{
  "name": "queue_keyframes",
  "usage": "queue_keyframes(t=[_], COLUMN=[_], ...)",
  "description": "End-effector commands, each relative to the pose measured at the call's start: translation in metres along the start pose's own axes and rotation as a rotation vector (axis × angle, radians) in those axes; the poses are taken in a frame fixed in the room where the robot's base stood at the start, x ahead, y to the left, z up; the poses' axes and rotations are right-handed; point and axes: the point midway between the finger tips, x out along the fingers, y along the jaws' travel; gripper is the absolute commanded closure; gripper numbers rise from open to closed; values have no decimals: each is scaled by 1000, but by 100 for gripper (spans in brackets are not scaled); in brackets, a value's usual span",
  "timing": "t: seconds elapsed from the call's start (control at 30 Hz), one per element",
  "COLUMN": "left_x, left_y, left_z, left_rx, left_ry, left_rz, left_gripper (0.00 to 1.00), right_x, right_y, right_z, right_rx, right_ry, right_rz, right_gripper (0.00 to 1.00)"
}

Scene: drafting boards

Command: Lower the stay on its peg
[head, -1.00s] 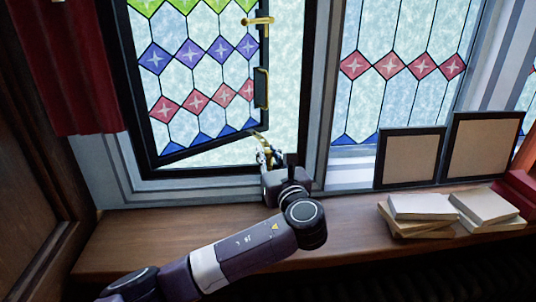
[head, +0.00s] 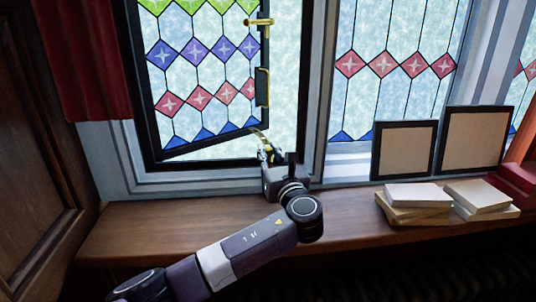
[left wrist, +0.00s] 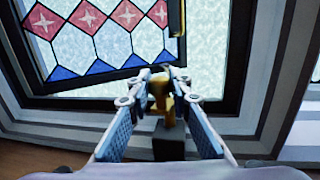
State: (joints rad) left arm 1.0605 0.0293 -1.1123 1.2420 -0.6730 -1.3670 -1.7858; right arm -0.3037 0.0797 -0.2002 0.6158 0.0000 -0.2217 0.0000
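The window sash (head: 215,145) with coloured diamond panes stands ajar. The brass stay (head: 257,134) reaches from its bottom edge down into my left gripper (head: 268,155), just above the sill. In the left wrist view the two fingers of my left gripper (left wrist: 161,78) stand on either side of the brass stay (left wrist: 160,92), with their tips closed against it. A dark block (left wrist: 168,147) shows below the brass, between the fingers. The peg cannot be made out clearly; the gripper covers that area. My right gripper is not in view.
A brass handle (head: 258,21) and a dark grip (head: 262,87) sit on the sash's right edge. On the wooden sill (head: 170,228), two framed panels (head: 404,150) and stacks of books (head: 418,196) stand to the right. A red curtain (head: 85,60) hangs at left.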

Motion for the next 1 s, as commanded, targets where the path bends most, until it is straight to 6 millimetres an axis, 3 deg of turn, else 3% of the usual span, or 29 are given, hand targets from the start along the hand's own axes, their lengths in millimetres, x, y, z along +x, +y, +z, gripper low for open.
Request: queue_keyframes(t=[0.17, 0.33, 0.43, 0.57, 1.0], left_x=[0, 0, -1, -10, -95], left_y=[0, 0, 0, -1, -2], left_z=[-4, -3, -2, -2, -4], left_rx=[2, 2, 1, 2, 1], left_ry=[6, 4, 4, 3, 7], left_rz=[-2, -2, -2, -3, -6], left_gripper=[65, 65, 65, 65, 65], right_x=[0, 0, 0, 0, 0], right_y=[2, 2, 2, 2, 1], right_z=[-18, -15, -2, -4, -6], right_rx=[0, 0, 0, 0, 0], right_ry=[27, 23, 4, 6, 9], right_rz=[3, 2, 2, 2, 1], right_gripper=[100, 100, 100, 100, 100])
